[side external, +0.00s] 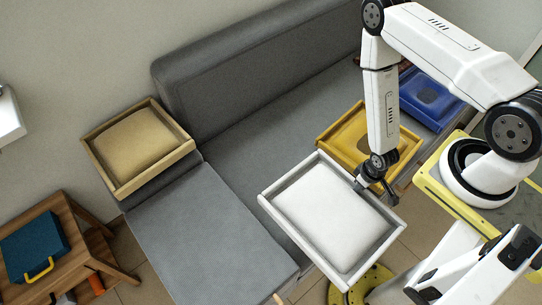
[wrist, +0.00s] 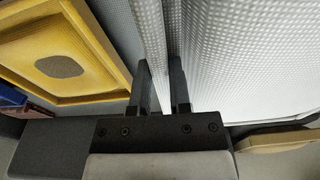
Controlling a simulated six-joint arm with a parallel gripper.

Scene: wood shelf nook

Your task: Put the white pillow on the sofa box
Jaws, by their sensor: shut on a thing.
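The white pillow (side external: 330,219) lies inside a white tray-like box (side external: 277,212) in the side view. My gripper (side external: 366,184) is at the upper right rim of this white box. In the wrist view my gripper (wrist: 161,88) has its two dark fingers on either side of the box's pale rim (wrist: 155,40), with the white textured pillow surface (wrist: 250,55) to the right. The box is held level or slightly tilted, in front of the grey sofa (side external: 290,125). A tan pillow in a wooden box (side external: 185,148) rests on the sofa's left part.
A yellow box (side external: 327,137) and a blue box (side external: 436,95) sit along the sofa's right side. A wooden side table (side external: 75,212) with a dark teal case (side external: 33,247) stands at lower left. The sofa's chaise seat (side external: 205,235) is clear.

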